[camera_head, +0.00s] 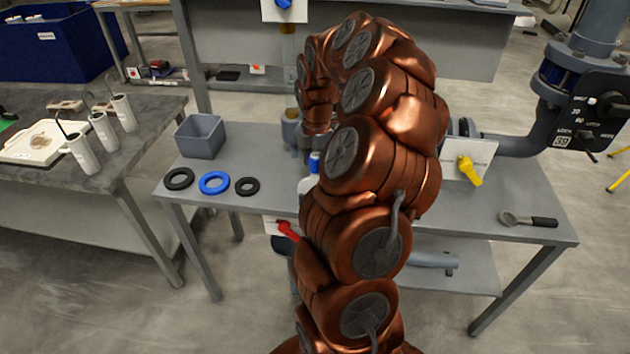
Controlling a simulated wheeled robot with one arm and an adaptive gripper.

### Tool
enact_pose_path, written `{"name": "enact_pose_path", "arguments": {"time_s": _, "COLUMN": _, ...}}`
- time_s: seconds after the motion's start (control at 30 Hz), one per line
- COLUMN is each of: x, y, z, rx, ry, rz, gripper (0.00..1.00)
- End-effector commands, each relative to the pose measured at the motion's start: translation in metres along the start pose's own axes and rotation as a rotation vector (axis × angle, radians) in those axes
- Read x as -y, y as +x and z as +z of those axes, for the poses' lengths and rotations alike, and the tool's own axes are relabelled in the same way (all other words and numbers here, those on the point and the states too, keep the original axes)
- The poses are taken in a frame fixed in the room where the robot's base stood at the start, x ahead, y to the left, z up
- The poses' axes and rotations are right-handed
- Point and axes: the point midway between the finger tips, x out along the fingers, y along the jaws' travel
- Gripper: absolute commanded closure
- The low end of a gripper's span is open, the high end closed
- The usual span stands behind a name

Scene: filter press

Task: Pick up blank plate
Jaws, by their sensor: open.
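I cannot make out a blank plate in the camera_head view. My copper-coloured arm rises through the middle and hides part of the grey workbench (245,211). The arm bends over at the top and its far end comes down above the back of the bench. My gripper cannot be made out there. Grey fittings beside the arm's end are too small and too covered to tell apart.
A black ring (179,179), a blue ring (214,183) and a smaller black ring (247,187) lie near a grey bin (200,136). A black-handled tool (528,220) lies at right. A yellow-handled valve (468,171) and a red handle (287,230) flank my arm.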

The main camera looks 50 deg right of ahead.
Motion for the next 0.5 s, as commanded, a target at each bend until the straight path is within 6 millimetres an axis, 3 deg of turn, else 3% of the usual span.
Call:
{"name": "enact_pose_path", "arguments": {"time_s": 0.07, "x": 0.0, "y": 0.0002, "z": -0.0001, "rx": 0.0, "ry": 0.0, "rz": 0.0, "gripper": 0.39}}
{"name": "enact_pose_path", "arguments": {"time_s": 0.5, "x": 0.0, "y": 0.0002, "z": -0.0006, "rx": -0.001, "ry": -0.001, "rz": -0.001, "gripper": 0.85}}
